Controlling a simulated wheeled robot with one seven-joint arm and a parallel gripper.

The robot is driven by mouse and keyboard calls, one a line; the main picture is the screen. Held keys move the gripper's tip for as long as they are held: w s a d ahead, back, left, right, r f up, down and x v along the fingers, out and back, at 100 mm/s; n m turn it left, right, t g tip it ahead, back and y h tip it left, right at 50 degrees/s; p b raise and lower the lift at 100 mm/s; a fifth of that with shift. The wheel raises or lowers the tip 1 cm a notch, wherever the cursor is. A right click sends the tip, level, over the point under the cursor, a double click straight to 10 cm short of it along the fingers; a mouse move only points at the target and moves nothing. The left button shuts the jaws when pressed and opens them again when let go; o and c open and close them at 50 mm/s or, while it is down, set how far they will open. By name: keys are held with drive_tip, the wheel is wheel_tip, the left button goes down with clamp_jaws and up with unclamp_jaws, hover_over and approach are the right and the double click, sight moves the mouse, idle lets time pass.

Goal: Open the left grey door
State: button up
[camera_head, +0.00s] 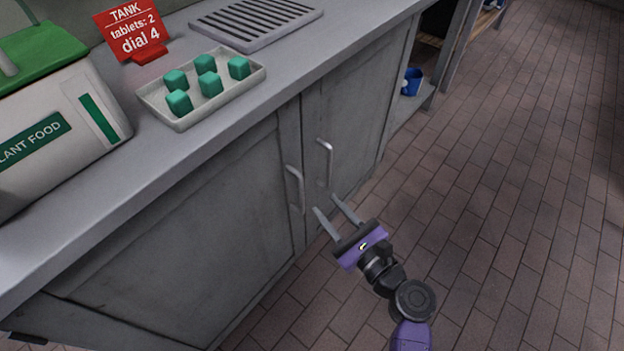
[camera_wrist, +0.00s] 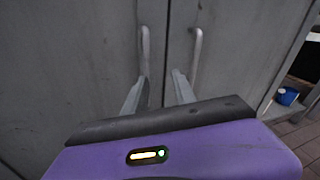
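The left grey door (camera_head: 190,225) is shut under the counter, with a vertical metal handle (camera_head: 295,188) near its right edge. The right grey door (camera_head: 350,105) is shut beside it, with its own handle (camera_head: 325,162) near its left edge. My gripper (camera_head: 324,204) is open and empty, just in front of the doors and near the lower ends of the handles. In the wrist view, the left door's handle (camera_wrist: 145,50) stands above my left finger and the right door's handle (camera_wrist: 196,55) above my right finger. I cannot tell whether a finger touches a handle.
On the counter (camera_head: 215,135) stand a tray (camera_head: 180,124) of several green cubes, a red sign (camera_head: 130,30), a plant food box (camera_head: 60,120) and a metal grate (camera_head: 255,22). A blue cup (camera_head: 412,82) sits on a low shelf beyond the doors. The brick floor (camera_head: 500,190) at right is clear.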

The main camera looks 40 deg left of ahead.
sight(303, 193)
drive_tip(key=shift+w+a+r+m+g+y+b, duration=0.15)
drive_tip(key=shift+a+m+g+b, duration=0.2)
drive_tip(key=shift+a, duration=1)
drive_tip(key=shift+s+a+f+m+g+y+b, duration=0.15)
drive_tip(key=shift+a+m+b, duration=0.3)
drive_tip(key=shift+a, duration=0.9)
drive_tip(key=shift+w+a+r+m+g+y+b, duration=0.2)
drive_tip(key=shift+a+m+b, duration=0.15)
drive_tip(key=shift+a, duration=1)
clamp_jaws()
